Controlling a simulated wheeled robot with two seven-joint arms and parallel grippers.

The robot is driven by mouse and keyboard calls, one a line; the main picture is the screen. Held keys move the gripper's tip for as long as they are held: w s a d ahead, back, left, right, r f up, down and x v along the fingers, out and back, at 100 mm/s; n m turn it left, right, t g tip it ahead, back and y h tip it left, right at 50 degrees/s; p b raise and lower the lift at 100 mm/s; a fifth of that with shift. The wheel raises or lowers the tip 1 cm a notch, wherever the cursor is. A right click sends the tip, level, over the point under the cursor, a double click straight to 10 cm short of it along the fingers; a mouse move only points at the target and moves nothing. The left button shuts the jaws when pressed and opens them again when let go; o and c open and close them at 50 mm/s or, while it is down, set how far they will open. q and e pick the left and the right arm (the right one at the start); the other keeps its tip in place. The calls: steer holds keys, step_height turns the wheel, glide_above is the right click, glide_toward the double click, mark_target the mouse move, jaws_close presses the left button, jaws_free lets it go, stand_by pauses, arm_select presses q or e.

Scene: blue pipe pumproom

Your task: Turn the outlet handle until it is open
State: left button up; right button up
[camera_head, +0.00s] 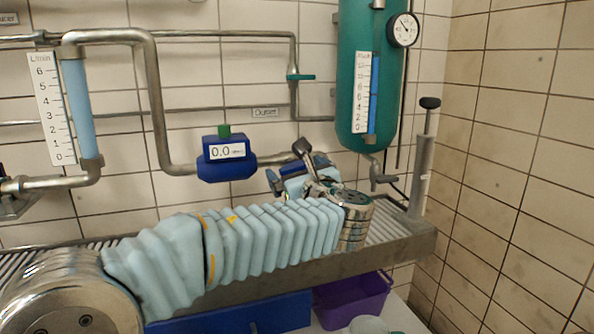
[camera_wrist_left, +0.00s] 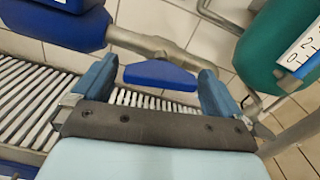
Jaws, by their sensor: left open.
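The outlet handle is a dark blue, wing-shaped piece on the grey pipe between the blue flow meter and the green tank. In the left wrist view the handle (camera_wrist_left: 160,76) lies crosswise between the fingers, just beyond their tips. My left gripper (camera_wrist_left: 157,88) is open, with a blue finger on each side of the handle and visible gaps. In the head view the gripper (camera_head: 298,174) is at the pipe, and the handle (camera_head: 296,168) is partly hidden by the wrist and fingers. I cannot tell any contact. My right gripper is out of view.
The blue meter (camera_head: 227,158) reads 0.0 and sits left of the gripper. The green tank (camera_head: 367,85) with a gauge hangs to the right. A grey grated ledge (camera_head: 400,240) runs below, with a purple bin (camera_head: 352,298) beneath. A hand pump (camera_head: 424,160) stands at right.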

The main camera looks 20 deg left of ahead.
arm_select(q)
steer(key=c, duration=1)
steer(key=shift+o, duration=0.2)
steer(key=shift+f+n+b, duration=0.2)
steer(key=shift+n+b, duration=0.85)
steer(key=shift+n, duration=0.05)
steer(key=n+b, duration=0.3)
steer(key=n, duration=0.1)
steer(key=shift+d+b, duration=0.1)
steer(key=shift+b, duration=0.2)
steer(key=n+b, duration=0.2)
steer(key=n, duration=0.1)
steer(key=n+b, duration=0.1)
steer(key=n, duration=0.1)
steer(key=shift+w+d+r+n+b, duration=0.1)
steer(key=shift+r+n+b, duration=0.05)
steer(key=shift+n+b, duration=0.25)
steer(key=shift+r+n+b, duration=0.2)
steer(key=shift+n+b, duration=1)
steer(key=shift+n, duration=0.9)
steer(key=o, duration=1)
steer(key=shift+r, duration=0.1)
steer(key=shift+c, duration=0.2)
